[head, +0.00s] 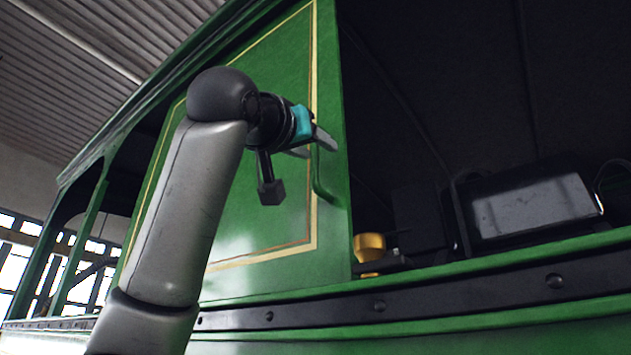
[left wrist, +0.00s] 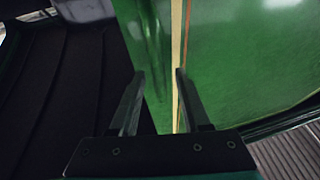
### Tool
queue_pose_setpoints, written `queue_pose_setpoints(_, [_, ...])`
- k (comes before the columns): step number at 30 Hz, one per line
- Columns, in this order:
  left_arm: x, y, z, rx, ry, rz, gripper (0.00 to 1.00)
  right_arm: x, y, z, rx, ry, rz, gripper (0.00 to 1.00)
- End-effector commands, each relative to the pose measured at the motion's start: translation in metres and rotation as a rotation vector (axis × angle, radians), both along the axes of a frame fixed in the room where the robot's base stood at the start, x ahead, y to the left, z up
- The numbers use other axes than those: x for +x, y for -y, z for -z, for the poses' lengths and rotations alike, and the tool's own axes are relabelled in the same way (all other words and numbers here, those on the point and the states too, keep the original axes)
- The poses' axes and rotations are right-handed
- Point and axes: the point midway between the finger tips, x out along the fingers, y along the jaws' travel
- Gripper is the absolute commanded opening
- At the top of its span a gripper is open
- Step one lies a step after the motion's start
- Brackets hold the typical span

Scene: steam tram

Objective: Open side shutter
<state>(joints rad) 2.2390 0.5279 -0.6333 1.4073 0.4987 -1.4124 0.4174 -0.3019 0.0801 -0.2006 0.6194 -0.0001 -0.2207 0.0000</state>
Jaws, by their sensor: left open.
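The side shutter (head: 262,195) is a green panel with a cream and gold border line, on the side of the tram in the head view. A green bar handle (head: 318,178) stands along its right edge. My left gripper (head: 328,140) is at this edge, by the upper part of the handle, with its jaws open. In the left wrist view the two dark fingers (left wrist: 158,74) are apart, with the green panel (left wrist: 225,65) and its cream line beyond them. I cannot tell whether the handle lies between the fingers. My right gripper is not in view.
Right of the shutter is a dark open cab with a brass cup-like part (head: 369,250) and a black metal box (head: 530,208). A black riveted band (head: 440,297) runs below. My left arm covers part of the panel.

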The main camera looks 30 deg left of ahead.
Motion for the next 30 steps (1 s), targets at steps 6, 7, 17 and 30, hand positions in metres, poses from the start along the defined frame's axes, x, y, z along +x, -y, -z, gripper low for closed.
queue_pose_setpoints(6, [0.0076,-0.0013,-0.0023,0.000,-0.001,-0.001,0.47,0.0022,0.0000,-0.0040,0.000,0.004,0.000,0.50])
queue_pose_setpoints(7, [0.0076,-0.0012,-0.0022,0.000,-0.001,-0.001,0.47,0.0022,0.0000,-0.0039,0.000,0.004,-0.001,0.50])
queue_pose_setpoints(17, [0.0072,-0.0010,-0.0020,0.000,-0.001,-0.001,0.29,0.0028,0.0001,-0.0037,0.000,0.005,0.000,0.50])
queue_pose_setpoints(30, [0.0067,-0.0009,-0.0024,0.001,0.000,0.000,0.00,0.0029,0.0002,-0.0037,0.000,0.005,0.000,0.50])
